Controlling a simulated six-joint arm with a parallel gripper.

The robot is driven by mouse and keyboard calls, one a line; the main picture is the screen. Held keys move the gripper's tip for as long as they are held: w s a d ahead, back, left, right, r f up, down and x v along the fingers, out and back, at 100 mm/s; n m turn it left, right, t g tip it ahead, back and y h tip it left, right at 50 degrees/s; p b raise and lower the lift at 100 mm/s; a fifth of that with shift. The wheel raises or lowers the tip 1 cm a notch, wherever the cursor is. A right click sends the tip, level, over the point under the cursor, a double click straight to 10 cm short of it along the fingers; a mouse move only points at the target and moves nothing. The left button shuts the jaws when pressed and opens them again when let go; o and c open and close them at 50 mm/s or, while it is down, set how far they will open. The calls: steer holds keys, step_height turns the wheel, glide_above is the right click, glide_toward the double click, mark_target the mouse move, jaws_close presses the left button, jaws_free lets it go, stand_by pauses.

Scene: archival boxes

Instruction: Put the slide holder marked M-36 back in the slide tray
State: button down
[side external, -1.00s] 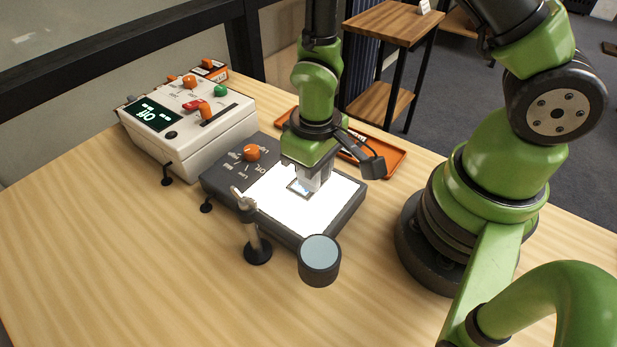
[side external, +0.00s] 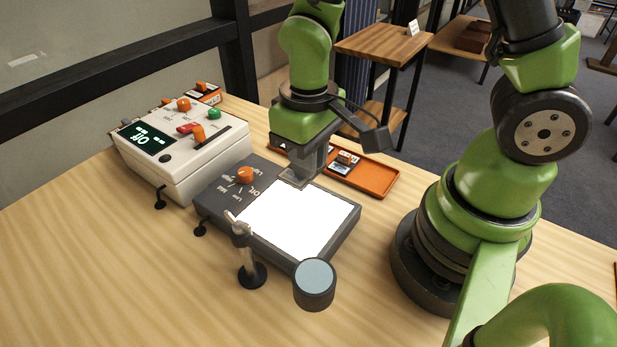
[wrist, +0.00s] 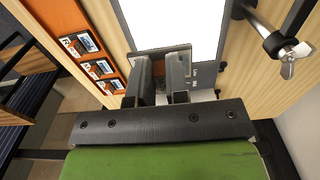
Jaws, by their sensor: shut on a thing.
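My gripper (side external: 304,172) is shut on a small grey-edged slide holder (side external: 292,181) and holds it above the far edge of the light table (side external: 213,205). In the wrist view, my gripper (wrist: 163,65) pinches the holder (wrist: 150,51), which is seen edge-on; its marking cannot be read. The orange slide tray (side external: 378,184) lies behind the light table, partly hidden by my gripper.
The light table's panel (side external: 290,222) is lit white and bare. A loupe on a stand (side external: 315,285) stands at its front. A white control box (side external: 190,155) with knobs and a display is at left. A wooden shelf (side external: 385,42) stands beyond the table.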

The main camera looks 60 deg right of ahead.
step_height(320, 180, up, 2)
steer(key=shift+w+d, duration=0.1)
steer(key=shift+s+d+f, duration=0.9)
steer(key=shift+d+f, duration=0.5)
steer(key=shift+d, duration=1.3)
steer(key=shift+s+d+f, duration=0.9)
steer(key=shift+d+f, duration=0.55)
steer(key=shift+d, duration=1.25)
steer(key=shift+s+d+f, duration=0.9)
steer(key=shift+d+f, duration=0.5)
steer(key=shift+d, duration=1.3)
steer(key=shift+f, duration=0.15)
steer(key=shift+f, duration=0.75)
steer(key=shift+f, duration=0.1)
steer(key=shift+f, duration=0.65)
steer(key=shift+f, duration=0.15)
